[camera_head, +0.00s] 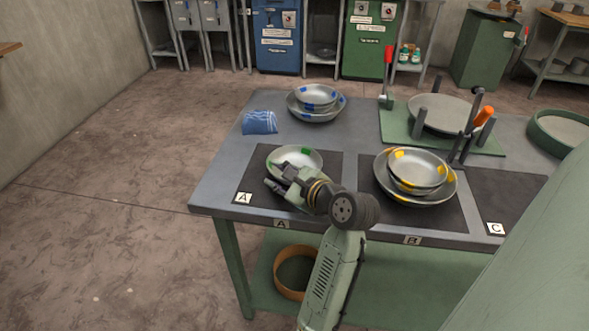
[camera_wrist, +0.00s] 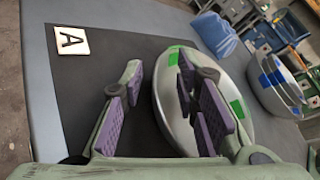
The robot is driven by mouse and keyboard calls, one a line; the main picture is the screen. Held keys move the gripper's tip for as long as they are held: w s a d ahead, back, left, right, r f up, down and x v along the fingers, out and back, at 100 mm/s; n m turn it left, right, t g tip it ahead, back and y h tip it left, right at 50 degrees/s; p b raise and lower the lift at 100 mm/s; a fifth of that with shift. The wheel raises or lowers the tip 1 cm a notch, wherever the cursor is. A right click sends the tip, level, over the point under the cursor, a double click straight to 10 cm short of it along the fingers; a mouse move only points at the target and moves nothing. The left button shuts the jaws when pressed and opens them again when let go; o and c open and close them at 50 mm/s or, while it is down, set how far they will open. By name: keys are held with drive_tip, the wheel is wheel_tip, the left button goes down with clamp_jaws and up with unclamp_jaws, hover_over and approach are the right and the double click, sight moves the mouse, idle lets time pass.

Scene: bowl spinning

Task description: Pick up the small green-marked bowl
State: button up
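A grey bowl with green marks (camera_head: 300,158) sits on the dark mat marked A, partly hidden by my gripper (camera_head: 284,181) in the head view. In the wrist view the bowl (camera_wrist: 215,75) shows a green patch at its far rim and another on its right side. My gripper (camera_wrist: 158,85) is open, with its purple-padded fingers apart. In the wrist view one finger is over the mat outside the bowl's left rim and the other is over the bowl's inside. The rim shows between them; I cannot tell whether either finger touches it.
Yellow-marked bowls (camera_head: 417,168) are stacked on mat B to the right. Blue-marked bowls (camera_head: 316,96) and a blue cloth (camera_head: 260,122) are behind. A round plate stand (camera_head: 445,113) with upright posts is at the back right. Mat C (camera_head: 508,190) looks bare where visible.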

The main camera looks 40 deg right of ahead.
clamp_jaws()
idle(0.3)
idle(0.3)
